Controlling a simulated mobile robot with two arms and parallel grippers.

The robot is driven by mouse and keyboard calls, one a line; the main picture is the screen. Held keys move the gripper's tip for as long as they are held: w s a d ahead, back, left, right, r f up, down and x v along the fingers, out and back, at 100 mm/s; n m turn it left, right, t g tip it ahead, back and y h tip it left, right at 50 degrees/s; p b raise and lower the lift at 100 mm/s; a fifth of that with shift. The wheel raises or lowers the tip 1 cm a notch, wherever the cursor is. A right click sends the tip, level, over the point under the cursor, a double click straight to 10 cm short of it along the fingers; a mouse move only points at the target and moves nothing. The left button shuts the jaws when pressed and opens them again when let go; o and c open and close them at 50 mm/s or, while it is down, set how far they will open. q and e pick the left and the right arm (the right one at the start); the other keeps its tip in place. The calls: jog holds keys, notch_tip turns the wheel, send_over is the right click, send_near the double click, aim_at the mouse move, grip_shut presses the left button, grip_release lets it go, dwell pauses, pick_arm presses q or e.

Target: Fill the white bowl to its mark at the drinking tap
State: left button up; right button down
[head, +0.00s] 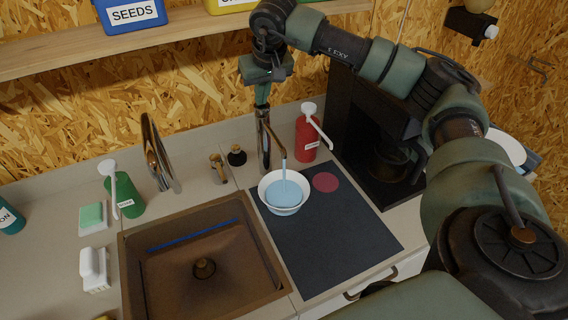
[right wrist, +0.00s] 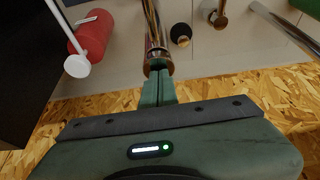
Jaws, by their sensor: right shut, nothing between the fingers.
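The white bowl (head: 264,196) stands upright on a dark mat (head: 325,240), right of the sink. Blue water (head: 284,192) lies in it, and a thin stream falls into it from the spout of the drinking tap (head: 264,150). I cannot make out the mark on the bowl. My right gripper (head: 262,98) is shut and empty, pointing down at the top of this tap. In the right wrist view its closed fingers (right wrist: 158,88) are at the tap's top end (right wrist: 157,64); I cannot tell whether they touch. My left gripper is not in view.
A brown sink (head: 150,285) with a larger tap (head: 155,150) lies to the left. A red pump bottle (head: 306,140) and a black coffee machine (head: 370,125) stand to the right. A flat red disc (head: 325,182) lies on the mat. A shelf (head: 180,35) runs above.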

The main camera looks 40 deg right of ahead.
jog(key=shift+f, duration=0.1)
dwell(0.3)
notch_tip(320, 180, up, 6)
jog(key=p, duration=0.4)
jog(key=shift+f, duration=0.25)
jog(key=shift+f, duration=0.1)
